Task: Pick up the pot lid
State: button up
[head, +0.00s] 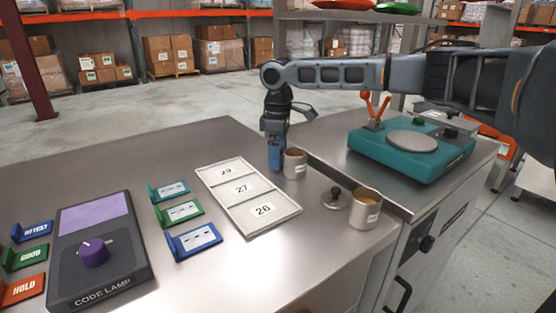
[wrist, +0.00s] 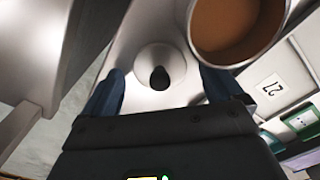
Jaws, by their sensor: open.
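The pot lid (head: 335,198) is a small grey metal disc with a dark knob, lying on the steel table between two metal pots. In the wrist view the lid (wrist: 160,70) shows beyond and between my two blue fingers, with its knob facing me. My gripper (head: 276,157) points down beside the farther pot (head: 295,163), to the left of and behind the lid. Its jaws (wrist: 162,85) are open with nothing between them. The nearer pot (head: 365,208) stands just right of the lid. A pot with brown contents (wrist: 236,28) shows close to the right finger.
A tray with numbered cards (head: 290,214) lies left of the lid. A teal scale (head: 415,145) stands on the right counter. Coloured card holders (head: 195,240) and a code lamp box (head: 100,255) are further left. The table front is clear.

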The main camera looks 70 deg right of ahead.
aim_at(282, 161)
jog(key=c, duration=1.1)
notch_tip(282, 161, up, 10)
jog(key=shift+f+p, duration=0.2)
jog(key=shift+p, duration=0.3)
jog(key=shift+s+r+p, duration=0.15)
jog(key=shift+r+p, duration=0.15)
jog(key=shift+p, duration=0.1)
jog(key=s+a+r+p, duration=0.1)
jog(key=s+p, duration=0.1)
jog(key=p, duration=0.3)
jog(key=s+a+r+p, duration=0.1)
jog(key=s+p, duration=0.1)
jog(key=p, duration=0.3)
jog(key=s+a+r+p, duration=0.1)
jog(key=s+a+p, duration=0.1)
jog(key=p, duration=0.3)
jog(key=shift+p, duration=0.3)
